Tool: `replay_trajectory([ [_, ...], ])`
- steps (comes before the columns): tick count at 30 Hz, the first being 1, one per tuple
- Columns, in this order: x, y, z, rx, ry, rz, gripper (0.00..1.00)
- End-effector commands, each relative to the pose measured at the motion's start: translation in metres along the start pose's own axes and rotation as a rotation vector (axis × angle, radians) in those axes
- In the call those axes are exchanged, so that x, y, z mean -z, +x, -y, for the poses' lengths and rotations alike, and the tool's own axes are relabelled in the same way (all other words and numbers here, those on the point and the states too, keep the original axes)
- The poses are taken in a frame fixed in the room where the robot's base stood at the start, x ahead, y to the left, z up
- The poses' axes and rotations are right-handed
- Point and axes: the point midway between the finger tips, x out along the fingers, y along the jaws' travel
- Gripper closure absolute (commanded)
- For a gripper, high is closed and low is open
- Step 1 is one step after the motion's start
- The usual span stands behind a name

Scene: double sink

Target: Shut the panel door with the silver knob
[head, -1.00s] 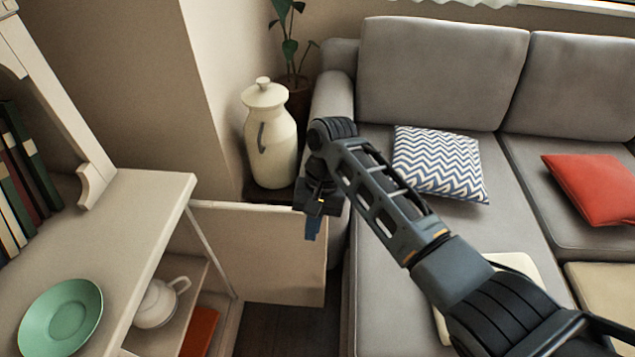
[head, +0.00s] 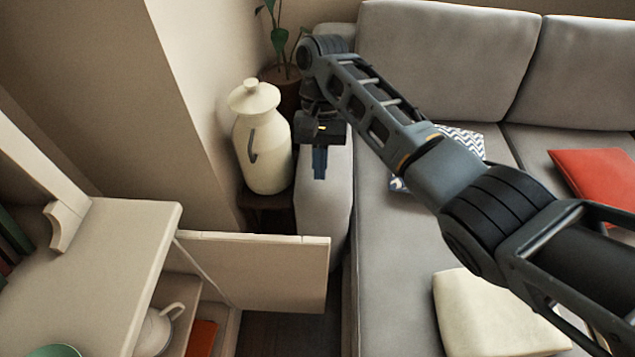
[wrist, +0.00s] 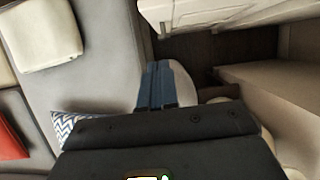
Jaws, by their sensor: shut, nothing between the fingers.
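The cream panel door (head: 262,272) stands open, jutting out from the front of the cream cabinet (head: 110,262) toward the sofa. In the wrist view the door (wrist: 215,12) shows at the top edge. I cannot make out the silver knob for certain in either view. My gripper (head: 319,166) is shut and empty, its blue fingers pointing down. In the head view it appears above the door's free end, over the sofa arm and apart from the door. The shut fingers (wrist: 157,82) also show in the wrist view.
A lidded cream jar (head: 262,140) stands on a dark stand beside the wall, just left of my gripper. The grey sofa (head: 395,270) fills the right side. A white teapot (head: 158,328) sits inside the cabinet. Dark floor (head: 285,335) shows below the door.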

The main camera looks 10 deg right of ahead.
Motion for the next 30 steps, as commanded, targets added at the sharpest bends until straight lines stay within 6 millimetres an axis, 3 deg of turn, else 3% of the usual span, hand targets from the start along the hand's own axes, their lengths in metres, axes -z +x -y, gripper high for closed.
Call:
replay_trajectory([
  [15, -0.001, 0.095, 0.0, -0.001, 0.0, 0.002, 1.0],
  [21, -0.028, 0.101, 0.0, 0.001, -0.001, 0.0, 1.0],
  [30, -0.038, 0.107, 0.0, 0.0, -0.001, 0.0, 1.0],
])
